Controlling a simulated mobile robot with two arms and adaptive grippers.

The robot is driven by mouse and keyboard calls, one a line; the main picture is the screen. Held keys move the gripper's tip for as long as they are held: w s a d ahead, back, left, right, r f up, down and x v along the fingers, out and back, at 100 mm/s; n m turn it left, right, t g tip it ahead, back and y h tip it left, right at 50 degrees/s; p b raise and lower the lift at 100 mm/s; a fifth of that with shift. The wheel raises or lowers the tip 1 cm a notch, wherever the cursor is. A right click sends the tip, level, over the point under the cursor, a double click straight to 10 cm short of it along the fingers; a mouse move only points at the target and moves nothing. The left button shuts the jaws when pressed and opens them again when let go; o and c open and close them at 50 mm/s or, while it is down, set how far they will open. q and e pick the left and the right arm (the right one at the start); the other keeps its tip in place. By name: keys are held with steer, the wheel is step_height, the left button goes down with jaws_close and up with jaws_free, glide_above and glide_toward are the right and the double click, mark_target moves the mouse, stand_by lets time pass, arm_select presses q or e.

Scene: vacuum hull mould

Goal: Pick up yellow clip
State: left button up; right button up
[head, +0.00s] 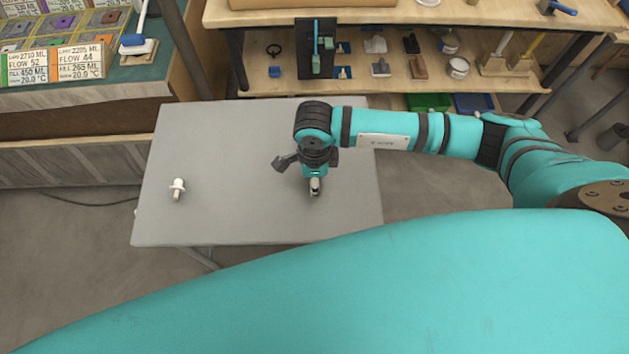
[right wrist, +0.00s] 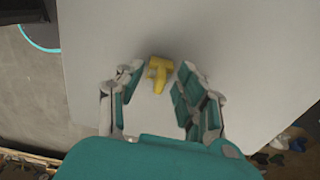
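The yellow clip (right wrist: 159,73) lies on the grey table top, seen in the right wrist view just ahead of and between the fingertips. My right gripper (right wrist: 158,80) is open, with one finger to each side of the clip and no visible grip on it. In the head view my right gripper (head: 314,187) points down over the right part of the table. The yellow clip does not show there, apparently hidden by the gripper and wrist. My left gripper is not in view.
The grey table (head: 238,215) is mostly bare. A small white fitting (head: 178,188) stands on its left side. Behind it is a wooden bench (head: 400,15) with a lower shelf of tools and cans. A counter with labelled trays (head: 65,58) is at the upper left.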

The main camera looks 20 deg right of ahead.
steer(key=shift+f, duration=0.1)
steer(key=shift+c, duration=0.4)
steer(key=c, duration=0.5)
steer(key=shift+c, duration=0.2)
